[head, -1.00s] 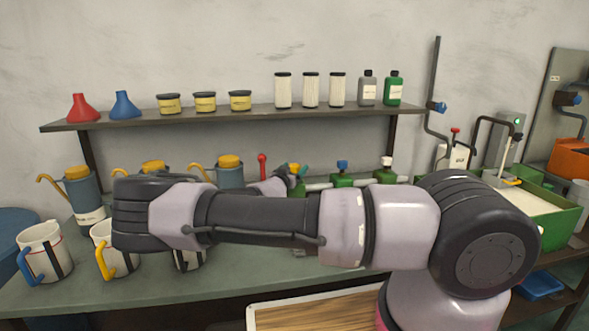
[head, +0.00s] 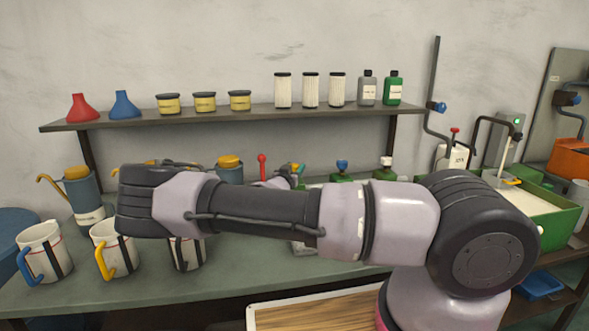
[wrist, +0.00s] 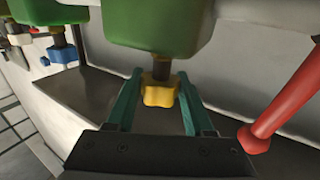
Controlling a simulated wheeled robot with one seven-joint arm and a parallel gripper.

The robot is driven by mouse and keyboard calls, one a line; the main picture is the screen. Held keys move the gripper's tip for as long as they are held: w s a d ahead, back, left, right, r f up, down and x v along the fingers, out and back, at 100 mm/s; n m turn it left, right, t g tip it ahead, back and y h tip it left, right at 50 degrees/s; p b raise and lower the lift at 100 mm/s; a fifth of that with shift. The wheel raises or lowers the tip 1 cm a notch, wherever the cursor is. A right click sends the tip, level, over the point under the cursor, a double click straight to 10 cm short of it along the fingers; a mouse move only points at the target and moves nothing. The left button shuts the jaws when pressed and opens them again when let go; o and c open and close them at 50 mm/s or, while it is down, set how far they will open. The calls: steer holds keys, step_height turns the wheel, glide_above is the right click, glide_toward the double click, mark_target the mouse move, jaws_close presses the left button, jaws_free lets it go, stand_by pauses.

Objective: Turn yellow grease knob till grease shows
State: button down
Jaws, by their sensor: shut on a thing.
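The yellow grease knob (wrist: 158,92) sits on a dark stem on a green body (wrist: 155,30) in the wrist view. The two teal fingers of my gripper (wrist: 160,100) stand on either side of the knob, shut on it. In the head view my gripper (head: 297,171) is small and mostly hidden behind my arm, at the row of green units at the back of the bench. I see no grease around the knob; the far side is hidden.
A red lever (wrist: 285,105) stands close to the right finger in the wrist view. Neighbouring green units carry a blue knob (head: 342,165) and a white knob (head: 386,160). Mugs (head: 112,248) and oil cans (head: 80,192) stand at left. A shelf (head: 250,112) hangs above.

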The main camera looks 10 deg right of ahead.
mark_target(293, 165)
steer(key=n+t+y, duration=0.1)
steer(key=n+y, duration=0.1)
steer(key=n+t+y, duration=0.1)
steer(key=y, duration=0.2)
steer(key=shift+d+n+y, duration=0.1)
steer(key=shift+n+y, duration=0.2)
steer(key=shift+n, duration=0.1)
steer(key=shift+w+r+n+y, duration=0.1)
steer(key=shift+n+y, duration=1.1)
steer(key=shift+y, duration=0.75)
steer(key=shift+r+n+y, duration=0.1)
steer(key=shift+n+y, duration=1.1)
steer(key=shift+y, duration=0.75)
steer(key=n+g+y, duration=0.2)
steer(key=n+y, duration=0.1)
steer(key=n+g+y, duration=0.2)
steer(key=y, duration=0.2)
steer(key=shift+a+f+n+g, duration=0.1)
steer(key=shift+a+n+g, duration=0.1)
steer(key=shift+n+g, duration=0.15)
steer(key=shift+s+a+f+n+g+y, duration=0.1)
steer(key=shift+n+g+y, duration=1.05)
steer(key=shift+g, duration=0.3)
steer(key=shift+s+a+n+g+y, duration=0.1)
steer(key=shift+n+g+y, duration=1)
steer(key=shift+g, duration=0.3)
steer(key=shift+c, duration=1.5)
jaws_free()
steer(key=shift+g, duration=0.3)
step_height(293, 165, up, 10)
